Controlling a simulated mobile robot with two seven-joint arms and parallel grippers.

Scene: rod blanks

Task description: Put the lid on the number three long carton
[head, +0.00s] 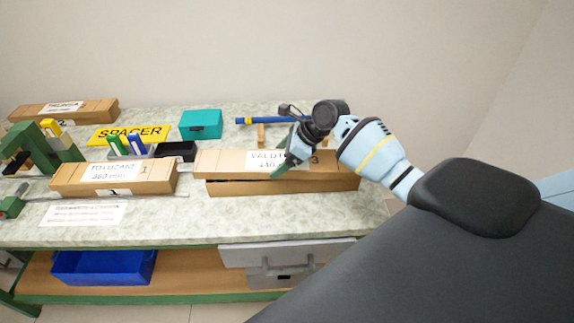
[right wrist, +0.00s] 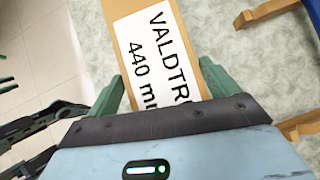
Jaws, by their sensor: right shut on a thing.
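The number three long carton (head: 283,188) is a brown cardboard box on the bench, with its open top partly covered. Its lid (head: 225,160), with a white label reading VALDT… 440 mm, lies over it, shifted left so that its left end overhangs and the carton's right end sticks out. Whether the lid touches the carton I cannot tell. My right gripper (head: 290,163) is shut across the lid right of its middle. In the right wrist view, the fingers of my right gripper (right wrist: 163,88) flank the labelled lid (right wrist: 104,12). My left gripper is not clearly seen.
The number one carton (head: 80,181) stands closed just left, and the number two carton (head: 92,111) at the back left. A black bin (head: 177,150), a teal box (head: 201,124) and a blue-handled tool (head: 262,121) lie behind.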

